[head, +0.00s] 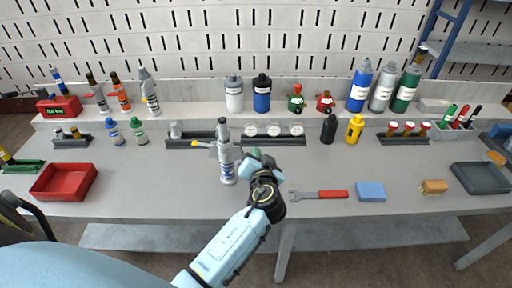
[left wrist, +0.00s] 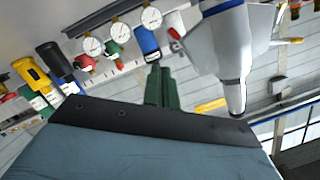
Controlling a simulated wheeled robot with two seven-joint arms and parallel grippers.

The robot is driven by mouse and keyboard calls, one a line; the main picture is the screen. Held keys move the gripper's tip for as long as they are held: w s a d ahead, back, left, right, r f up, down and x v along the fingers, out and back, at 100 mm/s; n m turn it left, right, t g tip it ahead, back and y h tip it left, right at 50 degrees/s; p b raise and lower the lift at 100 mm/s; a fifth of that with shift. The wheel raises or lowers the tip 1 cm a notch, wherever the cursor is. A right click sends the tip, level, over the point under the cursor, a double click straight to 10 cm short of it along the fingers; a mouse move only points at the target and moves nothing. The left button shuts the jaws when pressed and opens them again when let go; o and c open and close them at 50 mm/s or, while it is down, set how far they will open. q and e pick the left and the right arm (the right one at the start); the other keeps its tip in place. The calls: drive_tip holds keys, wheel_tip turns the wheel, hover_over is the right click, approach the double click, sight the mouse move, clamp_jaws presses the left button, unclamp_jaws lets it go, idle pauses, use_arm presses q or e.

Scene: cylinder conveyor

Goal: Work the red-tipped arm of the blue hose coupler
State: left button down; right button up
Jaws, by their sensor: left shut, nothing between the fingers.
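The hose coupler (head: 227,165) stands upright on the grey bench in the head view, a silver body with blue bands and a dark top. A yellow-tipped arm (head: 201,144) sticks out to its left. In the left wrist view the coupler (left wrist: 222,50) shows large and tilted, with a red-tipped arm (left wrist: 174,36) on one side and a yellow tip on the other. My left gripper (head: 256,152) is shut and empty just right of the coupler. Its green fingers (left wrist: 158,72) appear apart from the red tip. The red tip is not clear in the head view. My right gripper is out of view.
Behind stands a black rack with white gauges (head: 273,131). To the right lie a red-handled wrench (head: 333,194) and a blue block (head: 370,191). A red tray (head: 64,182) is at the far left.

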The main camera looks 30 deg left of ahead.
use_arm(q)
drive_tip(key=s+d+r+b, duration=0.1)
drive_tip(key=s+d+r, duration=0.1)
drive_tip(key=s+d, duration=0.3)
drive_tip(key=d, duration=0.4)
drive_tip(key=shift+s+d+r, duration=0.3)
drive_tip(key=shift+s, duration=0.1)
